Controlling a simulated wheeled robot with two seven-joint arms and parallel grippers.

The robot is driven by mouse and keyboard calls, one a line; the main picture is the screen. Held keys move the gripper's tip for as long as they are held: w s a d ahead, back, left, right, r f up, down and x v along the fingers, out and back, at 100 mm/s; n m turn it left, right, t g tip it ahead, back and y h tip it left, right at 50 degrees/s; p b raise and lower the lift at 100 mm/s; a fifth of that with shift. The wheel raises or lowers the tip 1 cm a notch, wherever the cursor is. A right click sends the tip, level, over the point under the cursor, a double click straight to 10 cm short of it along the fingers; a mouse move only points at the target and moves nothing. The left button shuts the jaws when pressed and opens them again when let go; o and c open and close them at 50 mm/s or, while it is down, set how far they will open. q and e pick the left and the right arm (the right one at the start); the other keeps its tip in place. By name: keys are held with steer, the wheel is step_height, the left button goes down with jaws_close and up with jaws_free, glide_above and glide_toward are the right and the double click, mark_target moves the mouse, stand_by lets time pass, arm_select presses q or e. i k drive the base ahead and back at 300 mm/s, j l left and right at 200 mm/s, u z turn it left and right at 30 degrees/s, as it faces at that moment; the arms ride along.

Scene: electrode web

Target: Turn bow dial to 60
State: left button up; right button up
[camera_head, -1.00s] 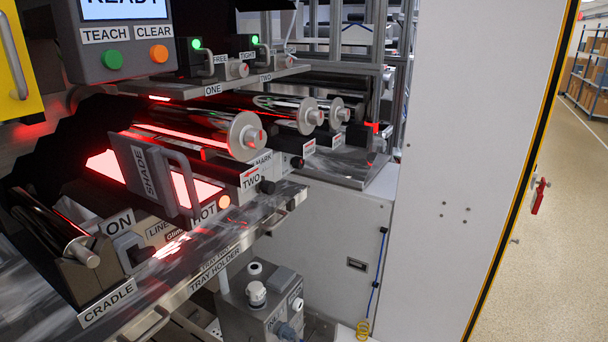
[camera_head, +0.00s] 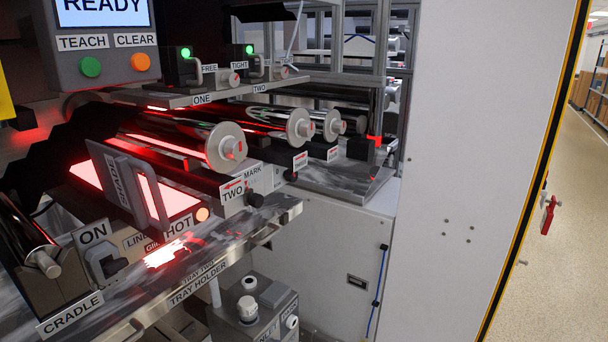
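No label reading "bow" is legible, so I cannot tell which part is the bow dial. Round metal end discs with hubs sit on the roller ends: a large near disc (camera_head: 226,148), a middle disc (camera_head: 299,127) and a far disc (camera_head: 332,124). A dark knob (camera_head: 255,200) sits beside the TWO plate (camera_head: 232,193). No scale numbers are readable. Neither gripper is in view.
The metal tray holder ledge (camera_head: 225,262) juts out in front, with the cradle (camera_head: 70,314) at its left end. A glowing red HOT plate (camera_head: 88,174) lies behind the shade handle. A grey valve box (camera_head: 262,318) stands below. A tall white panel (camera_head: 460,150) closes the right; open floor (camera_head: 570,220) lies beyond.

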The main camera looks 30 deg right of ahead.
mark_target(289, 175)
steer(key=l+u, duration=0.1)
steer(key=l, duration=0.45)
steer(key=k+l+u, duration=0.15)
steer(key=l, duration=0.45)
steer(key=k+l+u, duration=0.1)
steer(key=l, duration=0.45)
steer(key=k+l+u, duration=0.15)
steer(key=l, duration=0.4)
steer(key=k+l+u, duration=0.1)
steer(key=l, duration=0.4)
steer(key=k+l+u, duration=0.1)
steer(key=k+l, duration=0.15)
steer(key=l, duration=0.3)
steer(key=k+l+u, duration=0.15)
steer(key=l, duration=0.35)
steer(key=k+l+u, duration=0.1)
steer(key=k+l, duration=0.2)
steer(key=l, duration=0.15)
